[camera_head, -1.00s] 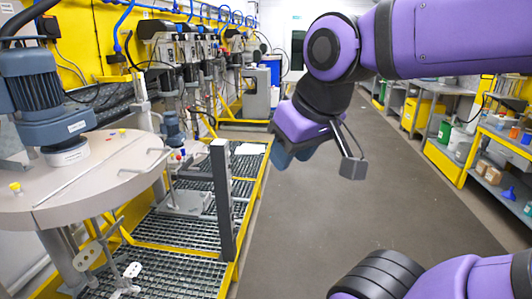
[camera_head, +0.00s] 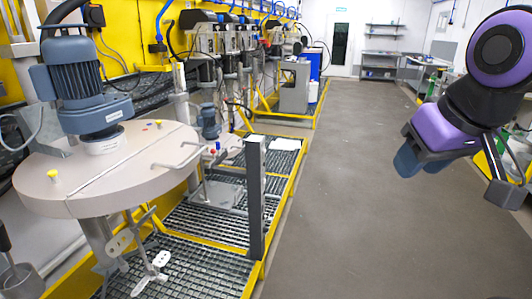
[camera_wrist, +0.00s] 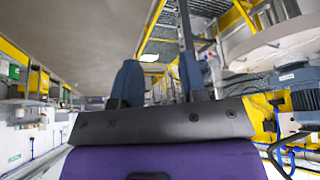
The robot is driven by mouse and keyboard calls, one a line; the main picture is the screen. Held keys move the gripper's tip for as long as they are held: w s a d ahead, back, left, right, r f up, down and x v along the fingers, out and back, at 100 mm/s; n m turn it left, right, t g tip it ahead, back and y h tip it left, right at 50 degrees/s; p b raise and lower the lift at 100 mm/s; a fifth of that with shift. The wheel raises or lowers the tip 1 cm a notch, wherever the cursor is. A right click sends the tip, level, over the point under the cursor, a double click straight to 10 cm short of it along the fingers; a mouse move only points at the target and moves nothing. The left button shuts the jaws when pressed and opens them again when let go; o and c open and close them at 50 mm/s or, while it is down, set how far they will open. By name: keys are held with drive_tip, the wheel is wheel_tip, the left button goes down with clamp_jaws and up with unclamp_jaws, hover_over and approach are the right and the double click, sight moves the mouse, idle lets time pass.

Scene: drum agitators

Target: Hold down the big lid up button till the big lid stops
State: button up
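The big lid (camera_head: 150,165) is a round, pale grey disc at the left of the head view, with a blue-grey motor (camera_head: 85,85) on top. Yellow and red knobs sit on it. I cannot make out the big lid up button. A small red and blue part (camera_head: 215,149) shows just right of the lid; I cannot tell whether it is a button. My gripper (camera_head: 420,165) is at the far right, above the aisle and well apart from the lid. In the wrist view its two blue-grey fingers (camera_wrist: 160,75) stand apart with nothing between them.
A dark upright post (camera_head: 255,195) stands at the edge of a yellow-framed grating (camera_head: 205,265) beside the lid. More drum machines (camera_head: 215,50) line the left wall. The grey floor aisle (camera_head: 350,170) is clear. Shelves stand along the right.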

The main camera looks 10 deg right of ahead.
idle(0.3)
clamp_jaws()
drive_tip(key=shift+a, duration=0.1)
idle(1.5)
